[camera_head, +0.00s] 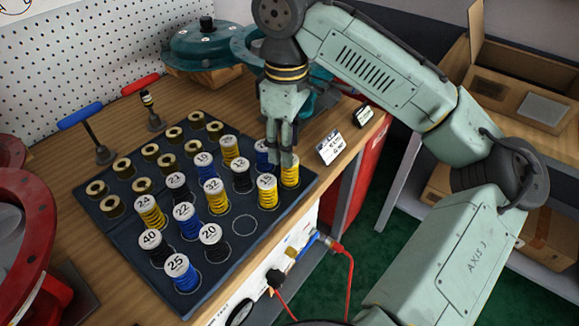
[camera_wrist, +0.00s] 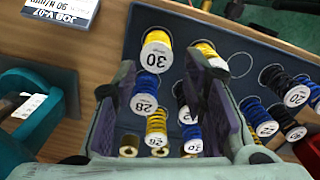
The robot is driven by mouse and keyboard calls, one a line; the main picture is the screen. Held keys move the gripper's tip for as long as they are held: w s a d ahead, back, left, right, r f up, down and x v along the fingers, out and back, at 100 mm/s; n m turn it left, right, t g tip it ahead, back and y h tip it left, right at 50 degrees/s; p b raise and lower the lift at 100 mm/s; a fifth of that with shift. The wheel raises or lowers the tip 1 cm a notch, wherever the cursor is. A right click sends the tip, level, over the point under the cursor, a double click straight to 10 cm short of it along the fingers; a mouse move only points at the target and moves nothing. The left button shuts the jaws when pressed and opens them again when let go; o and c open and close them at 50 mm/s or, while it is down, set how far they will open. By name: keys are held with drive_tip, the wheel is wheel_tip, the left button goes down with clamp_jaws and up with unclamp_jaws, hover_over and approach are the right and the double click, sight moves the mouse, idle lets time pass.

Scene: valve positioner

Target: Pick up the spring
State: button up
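Several springs with numbered white caps, yellow, blue and black, stand upright on a dark mat (camera_head: 215,283) in the head view. My gripper (camera_head: 281,160) points down over the mat's right corner. It partly covers a yellow spring (camera_head: 290,174) and a blue spring (camera_head: 262,157). In the wrist view my gripper (camera_wrist: 165,80) is open, with its two fingers apart. A blue spring marked 28 (camera_wrist: 146,90) shows between the fingers. A yellow spring marked 30 (camera_wrist: 157,50) stands near the fingertips. No spring is visibly gripped; contact cannot be told.
Brass-coloured rings (camera_head: 151,151) stand at the mat's far left side. One marked circle (camera_head: 244,225) is empty. A job card (camera_head: 331,147) stands right of the mat. Red and blue handled tools (camera_head: 80,116) and a green valve housing (camera_head: 205,45) are behind. Red valve parts (camera_head: 15,205) are left.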

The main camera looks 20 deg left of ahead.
sight(290, 170)
drive_tip(key=shift+w+d+f+p, duration=0.15)
drive_tip(key=shift+f+p, duration=0.15)
drive_tip(key=shift+f, duration=1.2)
drive_tip(key=shift+d+f+p, duration=0.1)
drive_tip(key=shift+f+p, duration=0.15)
drive_tip(key=shift+f, duration=1.2)
drive_tip(key=shift+c, duration=0.6)
clamp_jaws()
